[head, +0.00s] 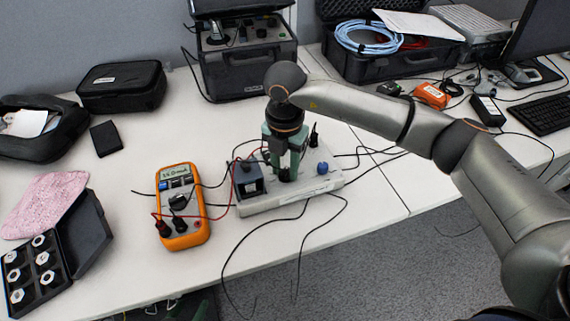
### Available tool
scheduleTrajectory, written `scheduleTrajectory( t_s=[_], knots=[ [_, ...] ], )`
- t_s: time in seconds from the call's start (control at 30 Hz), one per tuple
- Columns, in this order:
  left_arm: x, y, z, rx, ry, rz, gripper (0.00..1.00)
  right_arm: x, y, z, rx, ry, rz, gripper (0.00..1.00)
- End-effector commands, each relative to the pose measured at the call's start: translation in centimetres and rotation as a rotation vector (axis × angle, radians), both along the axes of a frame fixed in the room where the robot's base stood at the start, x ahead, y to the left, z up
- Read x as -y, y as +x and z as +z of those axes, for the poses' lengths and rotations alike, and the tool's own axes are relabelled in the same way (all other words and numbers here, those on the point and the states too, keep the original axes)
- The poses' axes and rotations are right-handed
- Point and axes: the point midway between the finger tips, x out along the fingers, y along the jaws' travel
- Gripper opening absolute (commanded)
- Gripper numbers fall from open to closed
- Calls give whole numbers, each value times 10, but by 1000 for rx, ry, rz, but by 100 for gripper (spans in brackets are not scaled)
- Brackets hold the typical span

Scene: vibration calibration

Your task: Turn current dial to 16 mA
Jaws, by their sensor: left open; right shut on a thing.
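My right gripper (286,165) points down over a light grey base plate (318,182) and is shut on a dark knob, which I take to be the current dial. The fingers hide most of the knob, and its setting cannot be read. A small dark box (248,180) sits on the plate's left end, and a blue knob (322,168) on its right part. An orange multimeter (184,222) lies left of the plate. Its display (177,171) shows digits too small to read surely. My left gripper is not in view.
Red and black leads run between the multimeter and the plate, and black cables hang over the table's front edge. An open black case (88,232) with several round pieces lies front left beside a pink cloth (45,205). Equipment cases (245,75) stand behind.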

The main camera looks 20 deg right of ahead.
Motion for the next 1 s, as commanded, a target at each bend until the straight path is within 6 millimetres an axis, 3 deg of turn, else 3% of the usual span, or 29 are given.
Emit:
scheduleTrajectory(
  t_s=[0.47,0.5,0.73,1.0],
  knots=[
    [1,0,0,0,-1,-1,57,0,1,2,5,1,-12,0],
    [1,0,0,0,-1,-1,57,0,1,2,5,1,-12,41],
    [1,1,0,1,-1,-1,57,0,1,1,3,0,-11,67],
    [1,1,2,4,-2,0,57,0,0,1,1,0,-11,67]
  ],
)
